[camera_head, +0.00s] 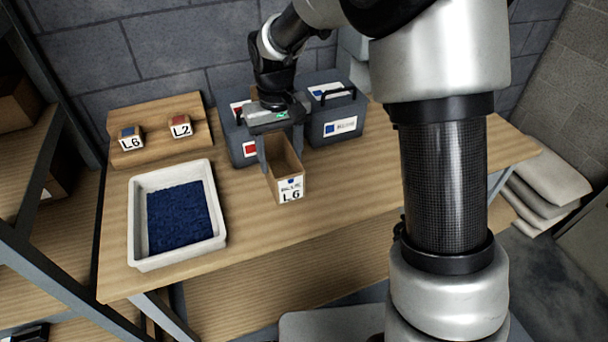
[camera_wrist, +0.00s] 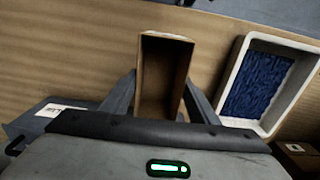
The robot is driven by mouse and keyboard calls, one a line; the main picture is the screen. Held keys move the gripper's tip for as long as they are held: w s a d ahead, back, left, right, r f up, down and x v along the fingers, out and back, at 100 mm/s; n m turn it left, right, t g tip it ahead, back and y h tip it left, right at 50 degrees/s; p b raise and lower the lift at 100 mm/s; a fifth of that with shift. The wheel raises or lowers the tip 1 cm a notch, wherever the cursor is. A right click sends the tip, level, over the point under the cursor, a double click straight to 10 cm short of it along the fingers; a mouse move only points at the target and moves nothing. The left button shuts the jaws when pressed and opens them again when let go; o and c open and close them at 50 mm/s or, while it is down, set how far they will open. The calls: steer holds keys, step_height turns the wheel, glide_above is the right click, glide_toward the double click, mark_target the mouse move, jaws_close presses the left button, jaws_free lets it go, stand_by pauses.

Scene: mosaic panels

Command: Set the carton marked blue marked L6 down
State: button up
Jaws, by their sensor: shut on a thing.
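The open-topped brown carton (camera_head: 286,171) has a white label with a small blue mark and "L6" on its front face. It is upright over the middle of the wooden table (camera_head: 330,195). I cannot tell whether its base touches the table. My gripper (camera_head: 281,158) is shut on it, one finger on each side. In the wrist view the carton (camera_wrist: 163,45) shows between the two fingers of my gripper (camera_wrist: 160,82), and its inside looks empty.
A white tray (camera_head: 136,222) with blue material stands left of the carton. Two grey cases, red-marked (camera_head: 238,149) and blue-marked (camera_head: 334,133), stand behind it. Small blocks marked L6 (camera_head: 131,138) and L2 (camera_head: 181,127) sit on a wooden stand. The table's right part looks clear.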

mark_target(283, 175)
steer(key=shift+f, duration=3)
steer(key=shift+d, duration=0.1)
steer(key=shift+f, duration=0.15)
steer(key=o, duration=1.6)
steer(key=shift+c, duration=0.2)
